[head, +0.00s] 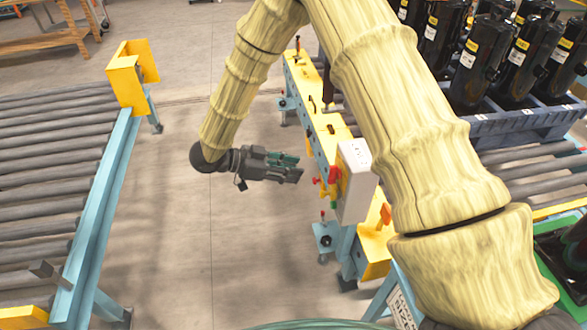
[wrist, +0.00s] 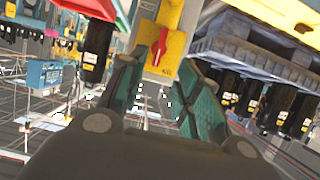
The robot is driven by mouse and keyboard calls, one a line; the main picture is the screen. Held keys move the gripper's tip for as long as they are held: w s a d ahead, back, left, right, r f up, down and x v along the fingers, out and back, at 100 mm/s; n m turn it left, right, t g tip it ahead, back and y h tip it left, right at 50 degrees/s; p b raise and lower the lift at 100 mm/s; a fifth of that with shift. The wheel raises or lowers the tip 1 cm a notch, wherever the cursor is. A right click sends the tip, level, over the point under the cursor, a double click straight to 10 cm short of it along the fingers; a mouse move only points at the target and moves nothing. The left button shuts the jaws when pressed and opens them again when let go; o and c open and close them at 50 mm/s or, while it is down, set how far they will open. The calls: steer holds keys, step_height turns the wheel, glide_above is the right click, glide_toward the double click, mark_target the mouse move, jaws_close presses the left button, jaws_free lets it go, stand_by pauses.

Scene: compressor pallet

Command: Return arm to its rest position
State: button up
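My arm, in a pale yellow wrinkled cover, arches across the head view. My gripper (head: 294,169) hangs over the grey floor at the centre, pointing right toward the conveyor's control box, apart from it. In the wrist view its two green-padded fingers (wrist: 178,95) stand apart with background visible between them. Nothing shows held in it.
A grey-white control box (head: 356,182) with red and yellow fittings stands on the yellow conveyor end, right of my gripper. Black compressors (head: 483,60) stand on a blue pallet (head: 520,124) at right. A roller conveyor (head: 45,185) is at left. Bare floor lies between.

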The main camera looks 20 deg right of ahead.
stand_by(0.3)
steer(key=s+d+f+n+t+y, duration=0.1)
steer(key=s+f+n+t+y, duration=0.2)
steer(key=f+n, duration=0.5)
steer(key=s+d+f+n+t+y, duration=0.15)
steer(key=f+n+t, duration=0.35)
steer(key=f, duration=0.8)
steer(key=s+a+f+n+g+y, duration=0.1)
steer(key=s+f+n+y, duration=0.1)
steer(key=s, duration=0.7)
steer(key=s+a+f+n+g+y, duration=0.2)
steer(key=s+f+y, duration=0.1)
steer(key=s, duration=0.6)
steer(key=s+a+f+n+g+y, duration=0.1)
steer(key=s+a+f+n+y, duration=0.1)
steer(key=s, duration=0.7)
steer(key=shift+s+a+f+n+g+y, duration=0.2)
steer(key=shift+f+n+g+y, duration=0.3)
steer(key=shift+y, duration=0.45)
steer(key=shift+f, duration=0.15)
